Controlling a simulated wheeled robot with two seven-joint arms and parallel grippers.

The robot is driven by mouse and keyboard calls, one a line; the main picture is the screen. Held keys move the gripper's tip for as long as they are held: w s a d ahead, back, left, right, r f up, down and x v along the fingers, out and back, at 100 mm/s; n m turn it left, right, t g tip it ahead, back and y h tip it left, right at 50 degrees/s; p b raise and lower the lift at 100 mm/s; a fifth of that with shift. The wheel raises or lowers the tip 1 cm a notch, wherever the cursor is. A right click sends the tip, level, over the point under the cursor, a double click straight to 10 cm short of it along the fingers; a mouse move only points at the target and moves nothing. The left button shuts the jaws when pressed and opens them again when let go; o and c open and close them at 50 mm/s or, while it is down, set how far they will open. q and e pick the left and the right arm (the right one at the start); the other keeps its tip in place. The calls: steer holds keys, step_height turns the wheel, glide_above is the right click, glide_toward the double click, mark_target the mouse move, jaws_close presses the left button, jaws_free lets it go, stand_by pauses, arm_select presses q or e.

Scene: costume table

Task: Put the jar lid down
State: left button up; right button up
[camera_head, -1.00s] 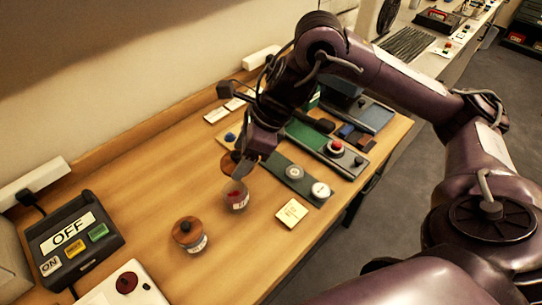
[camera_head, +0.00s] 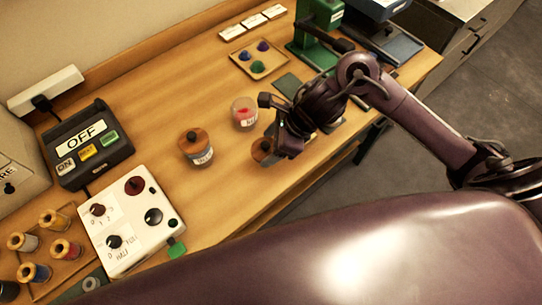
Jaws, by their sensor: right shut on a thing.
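A clear jar (camera_head: 245,112) with red contents stands open on the wooden table (camera_head: 150,95). A second jar (camera_head: 199,157) stands to its left with its wooden lid (camera_head: 193,138) on. My right gripper (camera_head: 274,146) is just below and right of the open jar in the picture, shut on a brown wooden jar lid (camera_head: 263,151). The gripper hides part of that lid. I cannot tell whether the lid touches the table. My left gripper is not in view.
A white control box (camera_head: 132,222) and a black OFF box (camera_head: 86,146) stand at left. Thread spools (camera_head: 53,220) sit at lower left. A small tray (camera_head: 258,58) of colored pieces and a green device (camera_head: 318,35) are behind. Bare table lies below the lidded jar.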

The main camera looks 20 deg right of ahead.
step_height(320, 180, down, 2)
steer(key=shift+w+f, duration=0.1)
steer(key=shift+f, duration=0.1)
step_height(320, 180, down, 4)
steer(key=shift+r, duration=0.1)
steer(key=shift+f, duration=0.2)
steer(key=shift+f, duration=0.15)
steer(key=o, duration=1)
steer(key=shift+c, duration=0.2)
